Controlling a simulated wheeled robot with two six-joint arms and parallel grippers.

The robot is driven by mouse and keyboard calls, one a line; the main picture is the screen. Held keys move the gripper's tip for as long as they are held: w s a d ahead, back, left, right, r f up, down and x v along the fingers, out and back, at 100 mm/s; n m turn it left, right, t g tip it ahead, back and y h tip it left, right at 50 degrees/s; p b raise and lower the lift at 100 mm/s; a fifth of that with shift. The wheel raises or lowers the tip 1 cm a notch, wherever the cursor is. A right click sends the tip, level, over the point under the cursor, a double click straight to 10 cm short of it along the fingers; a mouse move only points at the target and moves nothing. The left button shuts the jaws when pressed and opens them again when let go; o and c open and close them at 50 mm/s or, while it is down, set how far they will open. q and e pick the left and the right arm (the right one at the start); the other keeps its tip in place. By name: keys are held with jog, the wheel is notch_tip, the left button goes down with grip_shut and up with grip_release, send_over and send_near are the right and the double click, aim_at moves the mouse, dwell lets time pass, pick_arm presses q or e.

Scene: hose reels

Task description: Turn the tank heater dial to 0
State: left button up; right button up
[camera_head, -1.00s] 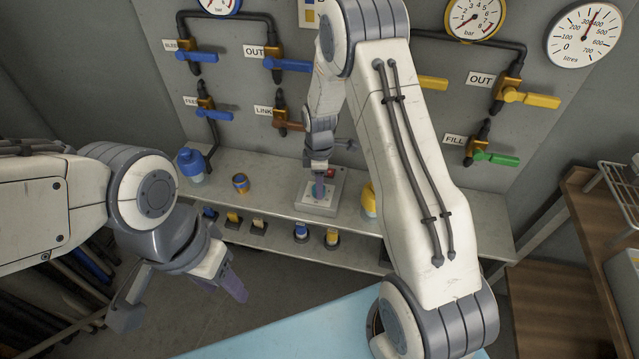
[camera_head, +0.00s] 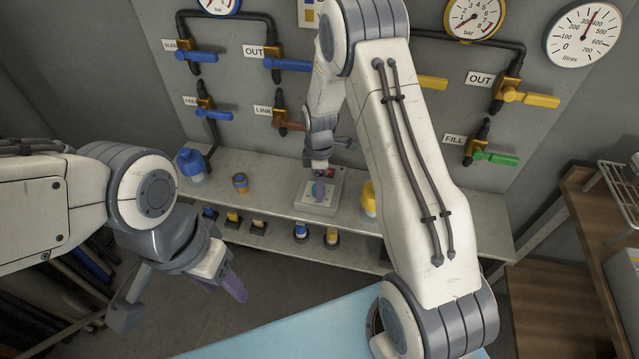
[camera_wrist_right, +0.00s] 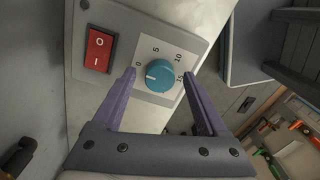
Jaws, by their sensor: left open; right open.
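The tank heater dial is a round teal knob (camera_wrist_right: 160,75) on a light box (camera_wrist_right: 119,33), with 0, 5, 10 and 15 printed around it. Its white mark points left, close to the 0; the right wrist view does not settle the exact alignment. My right gripper (camera_wrist_right: 159,74) is open, its purple fingertips on either side of the dial; I cannot tell whether they touch it. In the head view the heater box (camera_head: 318,206) sits on the shelf, with the right fingers partly covering the dial. My left gripper (camera_head: 181,300) is open and empty, low at the left.
A red rocker switch (camera_wrist_right: 99,50) is beside the dial. The grey shelf (camera_head: 270,190) also holds a blue-capped bottle (camera_head: 192,166) and a yellow container (camera_head: 369,198). Pipes with valve handles and gauges cover the wall behind. A light blue surface (camera_head: 300,325) is in front.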

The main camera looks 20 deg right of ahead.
notch_tip(320, 180, up, 10)
jog(key=shift+r+b, duration=0.25)
jog(key=shift+b, duration=0.1)
dwell(0.5)
